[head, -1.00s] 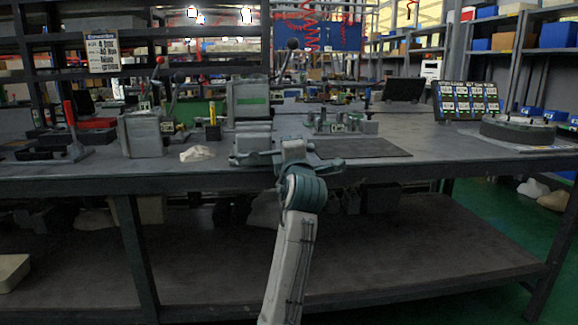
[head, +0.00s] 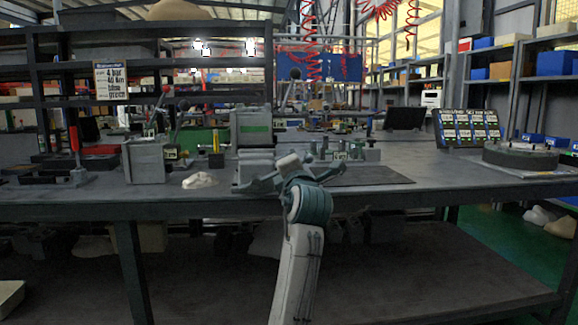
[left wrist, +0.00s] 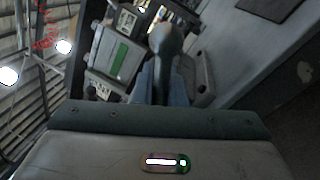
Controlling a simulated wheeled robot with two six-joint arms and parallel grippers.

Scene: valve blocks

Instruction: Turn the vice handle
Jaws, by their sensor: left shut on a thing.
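The vice (head: 252,168) is a grey metal block near the front edge of the workbench, in front of a box with a green panel (head: 256,130). My left gripper (head: 288,162) is at the right of the vice, its arm reaching up from below. In the left wrist view, the gripper's fingers (left wrist: 167,82) are shut on the vice handle (left wrist: 168,42), which shows as a grey rounded end between them. The gripper body hides much of the handle in the head view. My right gripper is not in view.
The workbench (head: 420,180) carries a grey valve block (head: 143,160), a crumpled white cloth (head: 200,181) and a red-handled tool (head: 75,140) on the left. A dark mat (head: 370,176) lies to the right.

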